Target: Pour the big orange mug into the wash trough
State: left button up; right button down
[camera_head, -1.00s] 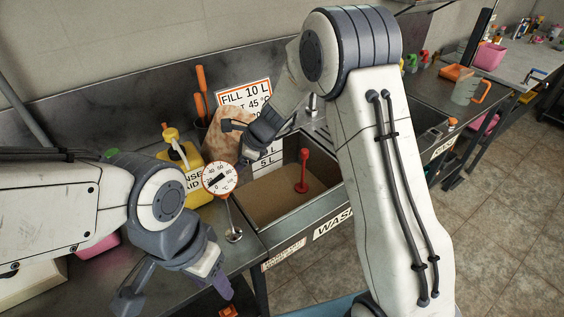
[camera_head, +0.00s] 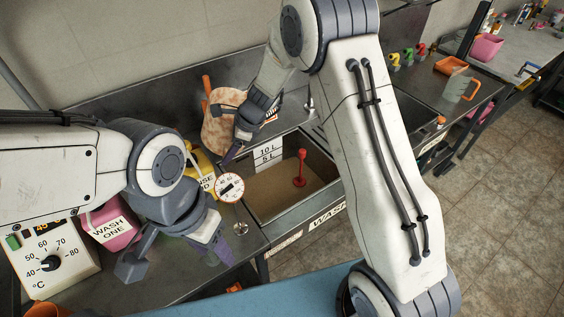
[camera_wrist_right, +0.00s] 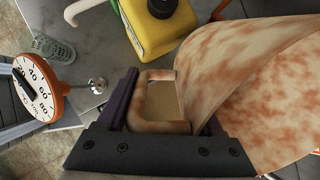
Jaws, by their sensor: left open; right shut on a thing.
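A large mug (camera_head: 219,121), mottled cream and orange-brown, is in my right gripper (camera_head: 240,132) behind the back left corner of the wash trough (camera_head: 318,158). In the right wrist view the gripper's jaws (camera_wrist_right: 158,115) are shut at the mug's squarish handle (camera_wrist_right: 155,127); its body (camera_wrist_right: 265,85) fills the right side. The mug's mouth and contents are hidden. The trough has brownish contents, a red upright tool (camera_head: 300,168) and a level plate marked 10 L and 5 L (camera_head: 268,155). My left gripper (camera_head: 178,259) is open and empty, low over the counter left of the trough.
A round dial thermometer (camera_head: 229,187) stands at the trough's left edge, near a yellow bottle (camera_head: 204,170). A pink wash container (camera_head: 110,228) and a temperature control box (camera_head: 48,262) are on the left. A clear jug with an orange handle (camera_head: 457,88) stands far right.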

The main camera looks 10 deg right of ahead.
aim_at(217, 142)
jog(key=shift+w+a+r+g+h+p, duration=0.1)
jog(key=shift+a+r+h+p, duration=0.3)
jog(key=shift+p, duration=1.9)
jog(key=shift+a+r+g+h+p, duration=0.15)
jog(key=shift+r+h+p, duration=0.4)
jog(key=shift+p, duration=1.7)
jog(key=shift+w+a+r+g+h+p, duration=0.1)
jog(key=shift+a+r+h+p, duration=0.4)
jog(key=shift+p, duration=1.8)
jog(key=shift+d+f+b, duration=0.1)
jog(key=shift+f+b, duration=0.1)
jog(key=shift+b, duration=0.2)
jog(key=shift+r+h, duration=0.2)
jog(key=shift+h, duration=0.15)
jog(key=shift+a+h, duration=0.4)
jog(key=shift+h, duration=0.5)
jog(key=shift+f, duration=0.1)
